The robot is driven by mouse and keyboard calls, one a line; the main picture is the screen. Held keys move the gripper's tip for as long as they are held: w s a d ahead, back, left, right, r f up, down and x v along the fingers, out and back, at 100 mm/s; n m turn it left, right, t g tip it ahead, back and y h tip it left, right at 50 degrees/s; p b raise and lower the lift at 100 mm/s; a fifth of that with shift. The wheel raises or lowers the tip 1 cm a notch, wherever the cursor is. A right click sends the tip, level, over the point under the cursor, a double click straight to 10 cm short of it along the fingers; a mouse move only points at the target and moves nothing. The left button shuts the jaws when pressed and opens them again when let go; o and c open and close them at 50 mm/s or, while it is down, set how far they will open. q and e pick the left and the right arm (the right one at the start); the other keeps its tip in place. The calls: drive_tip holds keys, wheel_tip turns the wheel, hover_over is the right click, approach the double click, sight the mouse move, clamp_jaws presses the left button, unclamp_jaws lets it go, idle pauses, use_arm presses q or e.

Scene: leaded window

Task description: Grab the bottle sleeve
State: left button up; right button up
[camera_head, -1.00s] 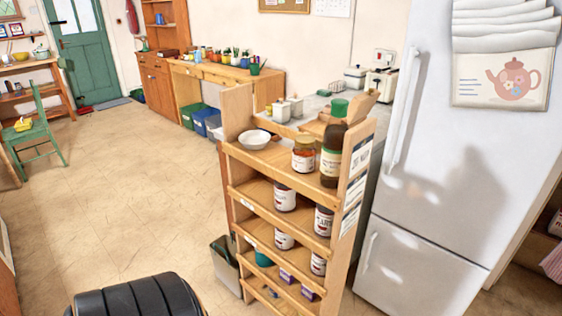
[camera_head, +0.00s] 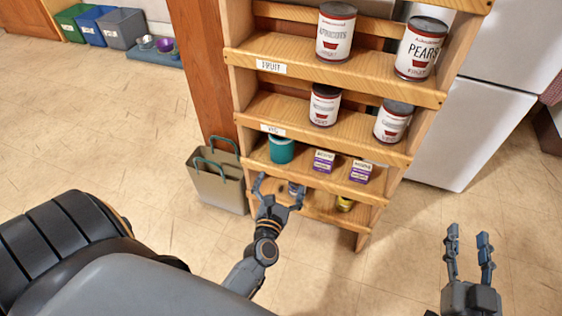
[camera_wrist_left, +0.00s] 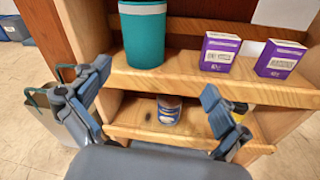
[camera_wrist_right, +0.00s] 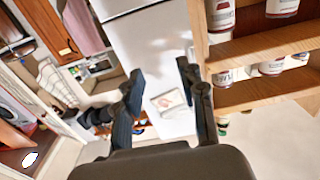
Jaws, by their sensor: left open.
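A teal cylinder with a pale rim, which looks like the bottle sleeve (camera_head: 281,149), stands upright on a low shelf of the wooden rack. In the left wrist view the sleeve (camera_wrist_left: 143,38) is at the top, left of the middle, with its top cut off. My left gripper (camera_head: 280,187) is open in front of the lower shelves, below the sleeve in the head view and apart from it. Its spread fingers also show in the left wrist view (camera_wrist_left: 156,82). My right gripper (camera_head: 468,236) is open and empty, off to the right of the rack.
Two purple boxes (camera_head: 324,161) (camera_head: 360,171) stand right of the sleeve on its shelf. A small can (camera_wrist_left: 168,110) and a yellow item (camera_head: 345,203) are on the shelf below. Several labelled cans fill upper shelves. A beige bin (camera_head: 217,180) stands left of the rack. Floor in front is clear.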

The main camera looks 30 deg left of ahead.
sight(280, 150)
use_arm(q)
drive_tip(key=w+a+n, duration=0.1)
drive_tip(key=w+a, duration=0.1)
drive_tip(key=w+a+r+n+y+b, duration=0.1)
drive_tip(key=w, duration=0.1)
drive_tip(key=w+a+n, duration=0.2)
drive_tip(key=w, duration=0.1)
drive_tip(key=shift+w+a+r+y+b, duration=0.1)
drive_tip(key=shift+a+r+y+b, duration=0.2)
drive_tip(key=shift+r, duration=0.1)
drive_tip(key=x, duration=0.3)
drive_tip(key=r+x, duration=0.1)
drive_tip(key=x, duration=0.1)
drive_tip(key=shift+w, duration=0.2)
drive_tip(key=shift+w+a, duration=0.15)
drive_tip(key=shift+w, duration=0.05)
drive_tip(key=c, duration=1.3)
use_arm(e)
wheel_tip(280, 150, up, 9)
drive_tip(key=s+t+y, duration=0.1)
drive_tip(key=s+t, duration=0.1)
drive_tip(key=t, duration=0.2)
drive_tip(key=shift+s+r+t+y, duration=0.15)
drive_tip(key=shift+s+t+y, duration=0.15)
drive_tip(key=shift+s, duration=0.05)
